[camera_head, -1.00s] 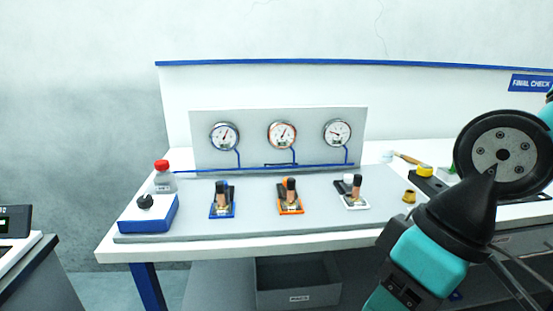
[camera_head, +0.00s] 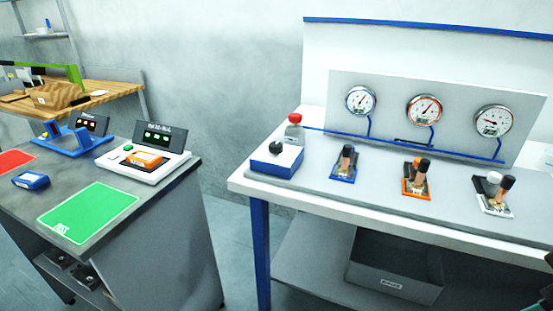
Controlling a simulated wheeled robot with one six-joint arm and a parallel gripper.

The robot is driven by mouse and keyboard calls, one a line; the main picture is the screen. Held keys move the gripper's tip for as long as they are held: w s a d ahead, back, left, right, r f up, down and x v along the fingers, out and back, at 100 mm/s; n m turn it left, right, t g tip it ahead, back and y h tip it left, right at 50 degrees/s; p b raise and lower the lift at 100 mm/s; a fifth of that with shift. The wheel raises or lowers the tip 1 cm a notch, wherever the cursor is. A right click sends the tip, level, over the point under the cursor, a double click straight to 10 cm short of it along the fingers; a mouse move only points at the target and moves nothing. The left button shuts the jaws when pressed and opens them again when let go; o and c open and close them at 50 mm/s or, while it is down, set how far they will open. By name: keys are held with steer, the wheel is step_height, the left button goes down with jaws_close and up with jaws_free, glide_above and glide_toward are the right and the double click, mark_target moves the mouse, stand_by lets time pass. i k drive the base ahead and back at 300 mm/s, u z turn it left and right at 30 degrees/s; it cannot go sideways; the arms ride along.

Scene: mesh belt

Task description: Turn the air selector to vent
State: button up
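A blue box with a white top (camera_head: 272,165) sits at the left end of the white bench. A round black knob (camera_head: 289,147) stands on its top; this looks like the air selector. Its pointer direction and any vent label are too small to read. My gripper is not in view; only a sliver of my arm shows at the bottom right corner.
Three gauges (camera_head: 424,109) on a grey panel stand behind blue, orange and white valve fixtures (camera_head: 416,180). A grey bin (camera_head: 395,268) is below the bench. Left is a grey table with a green mat (camera_head: 88,212) and devices. Floor shows between the tables.

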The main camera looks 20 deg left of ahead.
mark_target(275, 147)
steer(key=u, duration=0.55)
steer(key=k, duration=0.65)
steer(key=u, duration=1.05)
steer(key=i, duration=1.3)
steer(key=z, duration=1)
steer(key=i, duration=0.5)
steer(key=z, duration=0.55)
